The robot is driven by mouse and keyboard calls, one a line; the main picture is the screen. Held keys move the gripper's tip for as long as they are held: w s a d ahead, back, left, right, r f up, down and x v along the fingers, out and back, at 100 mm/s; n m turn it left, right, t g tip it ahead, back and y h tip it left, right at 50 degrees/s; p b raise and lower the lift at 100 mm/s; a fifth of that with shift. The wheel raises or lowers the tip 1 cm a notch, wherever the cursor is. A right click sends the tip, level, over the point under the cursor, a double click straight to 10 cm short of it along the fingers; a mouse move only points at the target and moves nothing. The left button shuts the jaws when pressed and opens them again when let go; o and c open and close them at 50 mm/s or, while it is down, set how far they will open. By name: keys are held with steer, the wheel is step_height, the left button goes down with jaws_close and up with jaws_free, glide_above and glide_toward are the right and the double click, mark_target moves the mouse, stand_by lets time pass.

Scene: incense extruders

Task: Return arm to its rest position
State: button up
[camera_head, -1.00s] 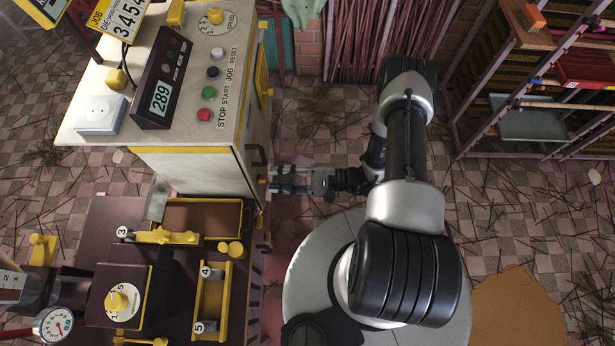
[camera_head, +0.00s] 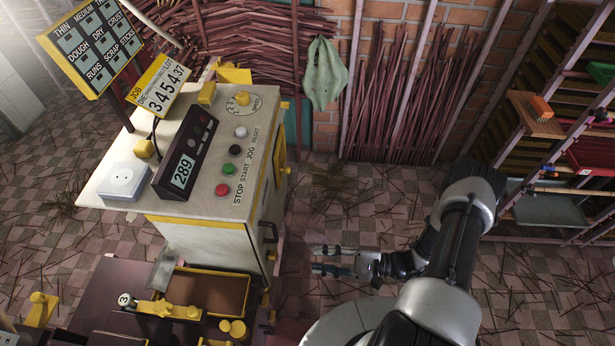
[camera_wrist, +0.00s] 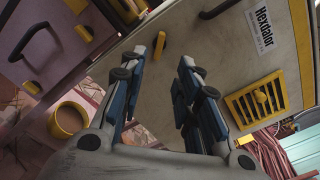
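My gripper (camera_head: 328,260) is at the right of the control cabinet (camera_head: 205,245), low beside its side face, pointing left. In the wrist view my gripper (camera_wrist: 168,80) shows two blue-padded fingers spread apart with nothing between them. The cabinet's side panel (camera_wrist: 218,50) fills much of the wrist view behind the fingers, with a "Hexdalor" label (camera_wrist: 263,28) and a yellow vent (camera_wrist: 255,100). The gripper appears apart from the panel, but the exact gap cannot be told.
A black handle (camera_head: 270,233) sticks out from the cabinet's side near my gripper. A yellow-rimmed cup (camera_wrist: 68,118) shows at lower left of the wrist view. A shelf rack (camera_head: 560,140) stands at right. The floor (camera_head: 350,190) between is mostly open, strewn with sticks.

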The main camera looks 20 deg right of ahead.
step_height(320, 180, up, 21)
steer(key=n+g+h, duration=0.7)
steer(key=n+g, duration=0.2)
steer(key=s+r+n+t+h, duration=0.2)
steer(key=s+r+t+h, duration=0.1)
steer(key=r, duration=0.5)
steer(key=s+r+n+t+h, duration=0.2)
steer(key=s+r+t+h, duration=0.2)
steer(key=r, duration=0.5)
steer(key=s+h, duration=0.2)
steer(key=h, duration=0.1)
steer(key=shift+r+n+t, duration=0.25)
steer(key=shift+n+t, duration=0.05)
steer(key=shift+s, duration=0.1)
